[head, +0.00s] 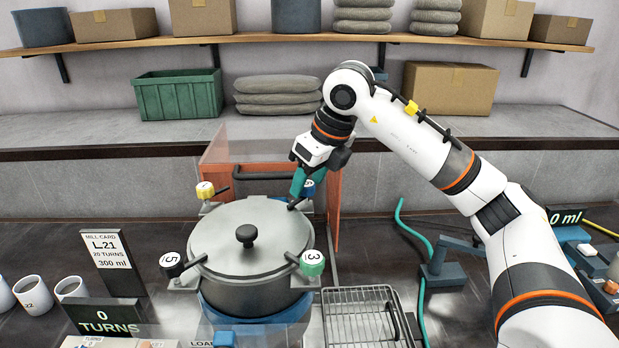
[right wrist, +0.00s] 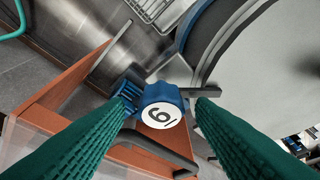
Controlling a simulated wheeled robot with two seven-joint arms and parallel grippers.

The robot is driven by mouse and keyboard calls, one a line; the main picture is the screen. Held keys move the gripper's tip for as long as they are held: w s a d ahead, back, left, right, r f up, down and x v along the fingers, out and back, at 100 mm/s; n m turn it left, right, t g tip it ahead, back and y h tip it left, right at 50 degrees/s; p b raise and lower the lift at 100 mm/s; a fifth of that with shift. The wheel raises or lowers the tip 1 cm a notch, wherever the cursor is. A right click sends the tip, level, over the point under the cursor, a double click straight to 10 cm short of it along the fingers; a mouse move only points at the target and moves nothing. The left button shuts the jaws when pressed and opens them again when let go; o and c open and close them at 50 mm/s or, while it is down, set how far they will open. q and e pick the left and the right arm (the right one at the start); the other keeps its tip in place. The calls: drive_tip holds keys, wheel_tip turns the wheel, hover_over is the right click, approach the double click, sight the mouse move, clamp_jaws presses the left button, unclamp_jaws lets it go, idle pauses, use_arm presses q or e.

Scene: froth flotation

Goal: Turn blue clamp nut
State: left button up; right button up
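The blue clamp nut (head: 309,187) is at the far right of the round grey lidded vessel (head: 232,262), partly hidden behind my right gripper (head: 300,184). In the right wrist view the nut (right wrist: 160,98) shows a white face with a digit that reads as 6 or 9. The green fingers of my right gripper (right wrist: 168,106) stand on either side of the nut, with visible gaps, so it is open. Whether the fingertips reach down to the nut's level is hard to tell. My left gripper is not in view.
Yellow (head: 205,190), black (head: 171,262) and green (head: 312,262) clamp nuts sit around the lid, which has a black knob (head: 246,235). An orange-framed panel (head: 333,200) stands close behind the blue nut. A wire rack (head: 365,318) is at the front right. A counter sign (head: 105,315) reads 0 TURNS.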

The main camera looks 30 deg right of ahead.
drive_tip(key=shift+s+r, duration=0.1)
drive_tip(key=shift+r, duration=0.15)
drive_tip(key=v, duration=1.1)
drive_tip(key=shift+r+b, duration=0.25)
drive_tip(key=shift+b, duration=0.15)
